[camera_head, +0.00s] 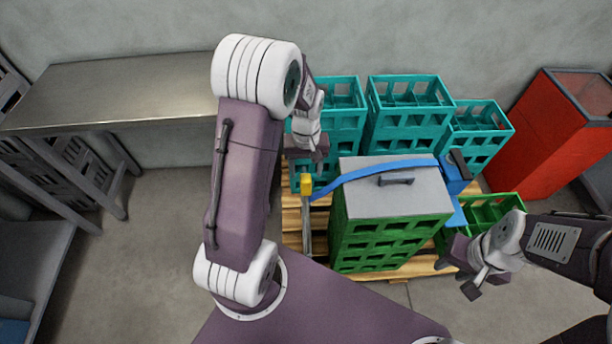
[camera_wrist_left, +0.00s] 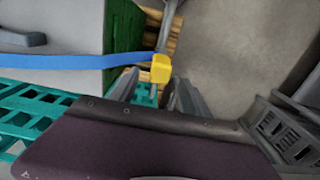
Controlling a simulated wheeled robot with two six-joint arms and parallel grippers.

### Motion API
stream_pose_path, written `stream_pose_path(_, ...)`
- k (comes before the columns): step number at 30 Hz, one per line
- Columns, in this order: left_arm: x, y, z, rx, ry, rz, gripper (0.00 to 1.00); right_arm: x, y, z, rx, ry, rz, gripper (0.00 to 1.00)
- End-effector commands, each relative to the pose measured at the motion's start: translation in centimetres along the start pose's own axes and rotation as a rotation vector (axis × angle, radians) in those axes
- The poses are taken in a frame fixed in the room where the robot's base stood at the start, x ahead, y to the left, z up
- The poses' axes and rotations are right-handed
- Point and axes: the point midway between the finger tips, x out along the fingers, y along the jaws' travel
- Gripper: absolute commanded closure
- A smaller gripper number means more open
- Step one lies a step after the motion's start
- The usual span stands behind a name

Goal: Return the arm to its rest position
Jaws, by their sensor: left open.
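My left gripper (camera_head: 316,158) hangs over the back left of the pallet, above and behind a small yellow piece (camera_head: 306,184). In the left wrist view its two grey fingers (camera_wrist_left: 158,92) stand apart, with the yellow piece (camera_wrist_left: 161,68) showing just beyond them, apparently not gripped. A blue strap (camera_head: 365,172) runs from the yellow piece across a grey lid (camera_head: 415,190) on a green crate stack (camera_head: 385,240). My right gripper (camera_head: 462,274) is low at the right, near the pallet's front corner; its finger gap is unclear.
Several teal crates (camera_head: 408,110) stand behind the green stack on a wooden pallet (camera_head: 292,222). A red cabinet (camera_head: 548,135) is at right, a metal table (camera_head: 120,90) at left. Floor (camera_head: 150,230) at left is clear.

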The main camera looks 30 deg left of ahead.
Motion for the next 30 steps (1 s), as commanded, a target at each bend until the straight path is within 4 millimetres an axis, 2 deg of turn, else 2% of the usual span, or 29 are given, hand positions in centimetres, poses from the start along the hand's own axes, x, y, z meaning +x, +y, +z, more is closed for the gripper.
stream_pose_path(11,-0.4,0.1,0.1,0.004,-0.001,0.0,0.44,-0.1,0.0,0.0,0.0,0.0,0.0,0.64)
stream_pose_path(14,-3.1,1.5,-0.1,0.04,0.047,0.021,0.44,-0.8,0.0,-0.1,0.0,0.0,0.0,0.64)
stream_pose_path(16,-5.8,2.4,2.1,0.088,0.074,0.036,0.44,-1.6,0.0,-0.2,0.0,0.0,0.0,0.64)
stream_pose_path(19,-7.9,2.2,6.8,0.216,0.097,0.053,0.44,-2.3,0.0,-0.2,0.0,0.0,0.0,0.64)
stream_pose_path(21,-8.0,1.4,9.8,0.317,0.102,0.057,0.44,-2.5,-0.1,-0.3,0.0,0.0,0.0,0.64)
stream_pose_path(24,-6.8,-0.1,12.6,0.43,0.088,0.049,0.44,-2.4,-0.1,-0.2,0.0,0.0,0.0,0.64)
stream_pose_path(26,-6.1,-0.5,13.2,0.487,0.08,0.044,0.44,-2.3,0.0,-0.2,0.0,0.0,0.0,0.64)
stream_pose_path(30,-6.2,-0.3,12.8,0.531,0.094,0.047,0.44,-2.3,-0.1,-0.2,0.0,0.0,0.0,0.64)
